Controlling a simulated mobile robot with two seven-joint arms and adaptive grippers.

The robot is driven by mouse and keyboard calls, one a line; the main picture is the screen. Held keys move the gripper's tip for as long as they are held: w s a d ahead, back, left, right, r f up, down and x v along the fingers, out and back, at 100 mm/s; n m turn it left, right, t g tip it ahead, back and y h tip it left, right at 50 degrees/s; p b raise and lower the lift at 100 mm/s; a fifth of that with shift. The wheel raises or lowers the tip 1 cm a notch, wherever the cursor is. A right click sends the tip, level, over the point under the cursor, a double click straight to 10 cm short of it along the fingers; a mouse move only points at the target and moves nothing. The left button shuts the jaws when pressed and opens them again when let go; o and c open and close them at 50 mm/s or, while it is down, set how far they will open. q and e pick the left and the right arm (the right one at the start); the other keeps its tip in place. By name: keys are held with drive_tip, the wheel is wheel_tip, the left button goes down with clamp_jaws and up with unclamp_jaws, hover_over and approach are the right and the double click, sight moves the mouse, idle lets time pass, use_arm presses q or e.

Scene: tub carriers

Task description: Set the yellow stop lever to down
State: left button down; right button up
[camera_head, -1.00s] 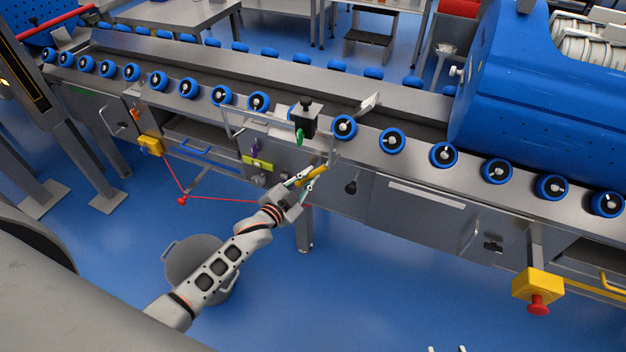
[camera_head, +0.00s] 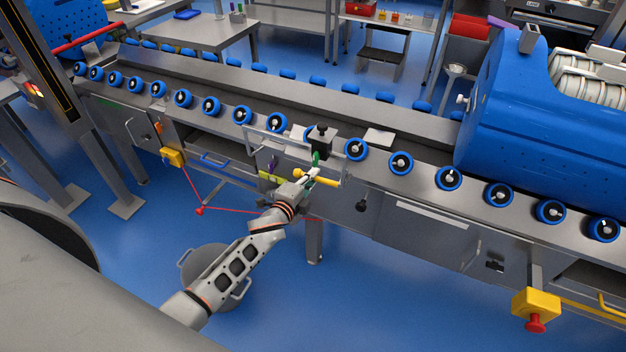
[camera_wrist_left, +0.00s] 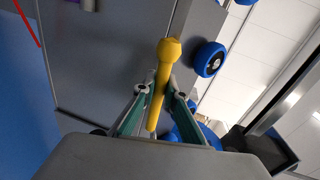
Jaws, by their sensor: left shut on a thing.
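The yellow stop lever (camera_head: 328,182) is on the front of the conveyor, below the rollers. It lies nearly level, its right end slightly lower than its rounded left end. My left gripper (camera_head: 312,176) is shut on the lever and covers part of it. In the left wrist view, the yellow lever (camera_wrist_left: 163,75) runs between the two fingers (camera_wrist_left: 158,92), its thick knob beyond the tips. A flat metal plate (camera_head: 379,137) lies low between the rails beside the black block. My right gripper is out of view.
A black block (camera_head: 321,140) and a wire frame stand just above the lever. A black knob (camera_head: 361,206) is to its right. A red cord (camera_head: 250,212) runs low at the left. A yellow box with a red button (camera_head: 536,305) hangs at the right.

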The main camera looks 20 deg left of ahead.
use_arm(q)
drive_tip(key=shift+r+m, duration=0.3)
idle(0.4)
drive_tip(key=c, duration=2.1)
unclamp_jaws()
drive_tip(key=shift+r, duration=0.1)
drive_tip(key=s, duration=0.4)
drive_tip(key=s+r, duration=0.1)
drive_tip(key=s, duration=0.3)
drive_tip(key=s+r, duration=0.1)
drive_tip(key=s, duration=0.2)
drive_tip(key=shift+s+a+r, duration=0.15)
drive_tip(key=shift+s+a, duration=0.1)
drive_tip(key=shift+s, duration=0.15)
